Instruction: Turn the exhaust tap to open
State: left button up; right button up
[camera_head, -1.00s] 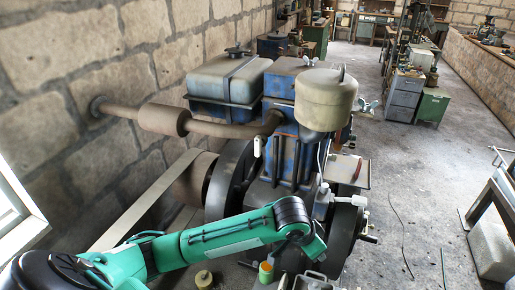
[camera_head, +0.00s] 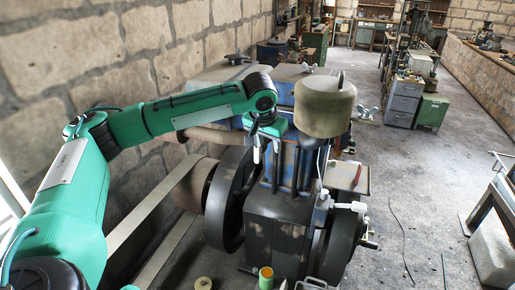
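The exhaust pipe (camera_head: 205,137) runs along the wall side of the blue engine block. A small white handle (camera_head: 257,152), which looks like the exhaust tap's lever, hangs down near the pipe's engine end. My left arm reaches over the pipe from the left. My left gripper (camera_head: 263,133) points down just above and beside the white handle, in front of the engine block. Its fingers are small and partly hidden, so I cannot tell whether they touch the handle or how far apart they are. My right gripper is out of view.
A beige canister (camera_head: 325,106) stands on the engine just right of my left gripper. A large dark flywheel (camera_head: 236,200) and a flat belt (camera_head: 150,205) lie below the arm. The floor at right is mostly clear.

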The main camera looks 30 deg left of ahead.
pick_arm(q)
jog(key=a+r+n, duration=0.2)
jog(key=a+r, duration=0.3)
jog(key=p, duration=0.4)
send_over(257, 162)
jog(key=f, duration=1)
jog(key=shift+w+a+f, duration=0.15)
jog(key=shift+w+f, duration=0.05)
jog(key=shift+f, duration=0.2)
jog(key=shift+x, duration=0.8)
jog(key=shift+c, duration=0.4)
grip_shut()
